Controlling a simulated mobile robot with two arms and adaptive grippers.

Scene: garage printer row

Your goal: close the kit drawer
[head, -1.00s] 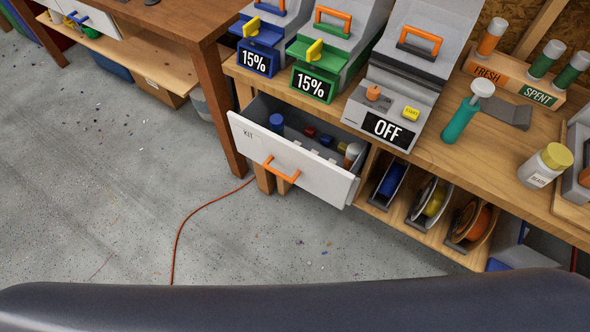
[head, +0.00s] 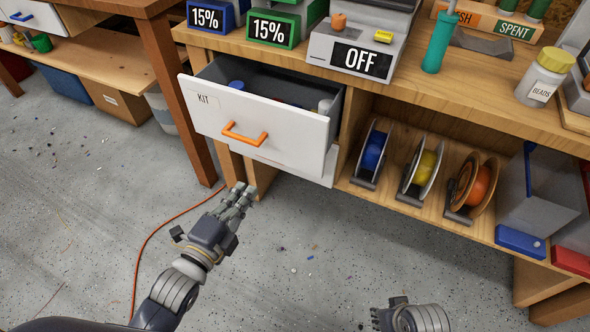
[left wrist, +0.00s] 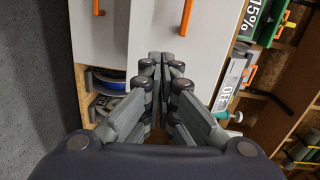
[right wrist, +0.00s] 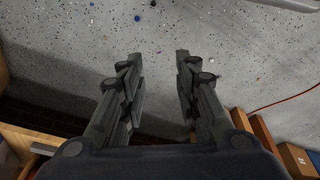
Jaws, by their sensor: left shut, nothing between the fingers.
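The kit drawer (head: 262,123) stands pulled out under the printer bench. It has a white front with a KIT label and an orange handle (head: 245,136). Several items inside are partly hidden by the front. My left gripper (head: 244,193) is shut and empty, below and in front of the drawer front, apart from the handle in the head view. In the left wrist view its closed fingertips (left wrist: 165,60) point toward a white drawer front (left wrist: 170,30). My right gripper (head: 378,318) is low at the bottom of the head view; in the right wrist view its fingers (right wrist: 158,58) are apart and empty above the floor.
Spools (head: 422,172) stand on the open shelf right of the drawer. Printers, including one marked OFF (head: 362,55), stand on the bench above. A wooden table leg (head: 182,110) is left of the drawer.

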